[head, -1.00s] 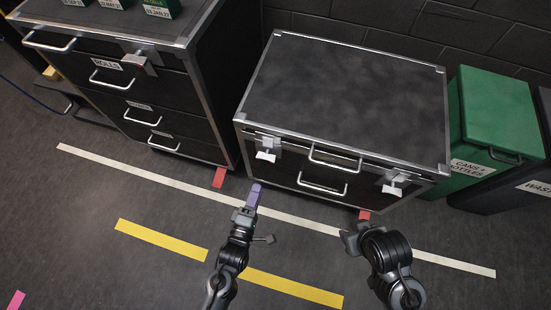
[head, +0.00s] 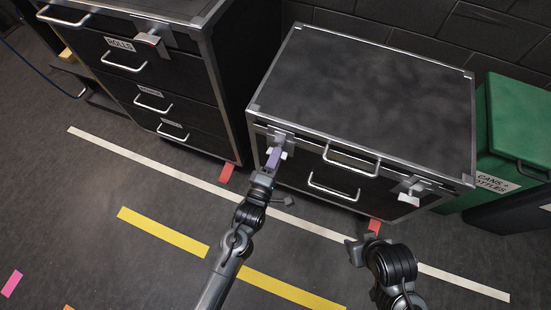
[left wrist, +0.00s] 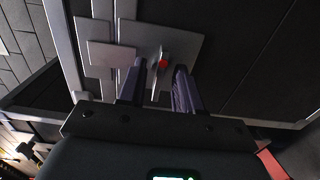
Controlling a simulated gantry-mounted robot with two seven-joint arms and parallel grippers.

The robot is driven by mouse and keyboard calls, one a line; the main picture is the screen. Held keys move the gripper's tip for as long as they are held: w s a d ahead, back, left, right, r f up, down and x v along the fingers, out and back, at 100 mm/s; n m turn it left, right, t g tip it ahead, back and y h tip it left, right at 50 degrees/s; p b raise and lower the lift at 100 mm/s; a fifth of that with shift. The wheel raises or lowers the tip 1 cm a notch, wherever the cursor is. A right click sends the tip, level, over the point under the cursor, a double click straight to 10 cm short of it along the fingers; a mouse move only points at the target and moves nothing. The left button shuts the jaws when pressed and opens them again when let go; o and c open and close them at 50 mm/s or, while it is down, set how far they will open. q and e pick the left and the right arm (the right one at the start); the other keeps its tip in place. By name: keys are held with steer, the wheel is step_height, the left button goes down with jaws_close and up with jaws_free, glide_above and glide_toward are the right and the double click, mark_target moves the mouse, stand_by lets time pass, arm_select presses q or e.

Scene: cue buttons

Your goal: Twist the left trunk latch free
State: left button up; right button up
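The black trunk (head: 375,80) with metal edges stands at centre right, lid shut. Its left latch (head: 283,135) is a metal plate high on the front, partly hidden behind my left gripper (head: 274,158). In the left wrist view the left latch plate (left wrist: 185,43) carries a thin upright turn tab (left wrist: 154,75) with a red spot beside it. The purple fingers of my left gripper (left wrist: 157,90) are apart, one on each side of the tab, with a gap on the right. My right gripper (head: 358,251) hangs low in front of the trunk; its fingers are unclear.
The trunk's right latch (head: 411,192) and two front handles (head: 350,160) stick out. A black drawer cabinet (head: 190,85) stands at the left, a green bin (head: 515,125) at the right. The floor in front, with white and yellow tape, is open.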

arm_select(q)
steer(key=shift+w+a, duration=0.1)
jaws_close()
steer(key=shift+f+m+p, duration=0.1)
steer(key=shift+m+p, duration=5.5)
steer(key=shift+m, duration=3.4)
steer(key=shift+f, duration=0.1)
